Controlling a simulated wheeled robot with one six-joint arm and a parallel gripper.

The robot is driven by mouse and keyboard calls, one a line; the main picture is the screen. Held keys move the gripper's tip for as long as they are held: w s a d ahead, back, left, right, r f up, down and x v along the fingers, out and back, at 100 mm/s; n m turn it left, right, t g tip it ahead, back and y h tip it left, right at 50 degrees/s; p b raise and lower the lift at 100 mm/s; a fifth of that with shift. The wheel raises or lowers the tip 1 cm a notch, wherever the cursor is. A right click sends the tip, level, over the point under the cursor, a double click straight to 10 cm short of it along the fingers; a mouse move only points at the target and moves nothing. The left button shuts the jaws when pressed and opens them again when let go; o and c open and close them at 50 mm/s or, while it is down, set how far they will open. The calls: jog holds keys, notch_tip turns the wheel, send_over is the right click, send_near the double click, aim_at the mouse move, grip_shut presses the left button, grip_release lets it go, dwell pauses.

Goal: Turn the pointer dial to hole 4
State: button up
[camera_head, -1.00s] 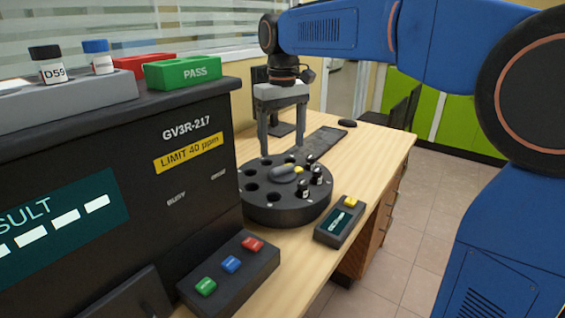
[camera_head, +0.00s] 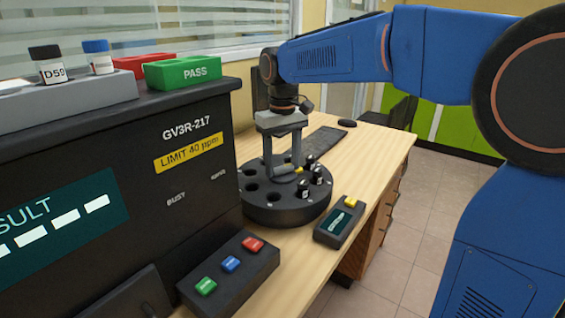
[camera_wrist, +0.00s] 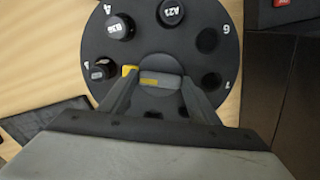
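The pointer dial (camera_wrist: 160,79) is a grey bar with a yellow tip at the middle of a round black carousel (camera_head: 287,213). In the wrist view its yellow tip (camera_wrist: 130,70) points left, toward a dark-capped vial (camera_wrist: 101,70). My gripper (camera_head: 284,170) is lowered over the dial, its two fingers standing apart with the bar between them. It also shows in the wrist view (camera_wrist: 160,79). I cannot tell whether the fingertips touch the bar. Two more vials (camera_wrist: 120,26) (camera_wrist: 172,12) stand in holes.
The black analyser (camera_head: 120,180) stands close left of the carousel. A button box (camera_head: 230,272) and a small display box with a yellow button (camera_head: 339,222) stand in front. A keyboard (camera_head: 325,140) and mouse (camera_head: 347,123) lie behind.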

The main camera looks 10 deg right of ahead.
aim_at(282, 166)
jog(key=shift+m, duration=0.3)
jog(key=m, duration=0.3)
jog(key=shift+m, duration=2.5)
jog(key=o, duration=1)
jog(key=shift+o, duration=0.2)
notch_tip(282, 166, up, 17)
jog(key=shift+r, duration=0.2)
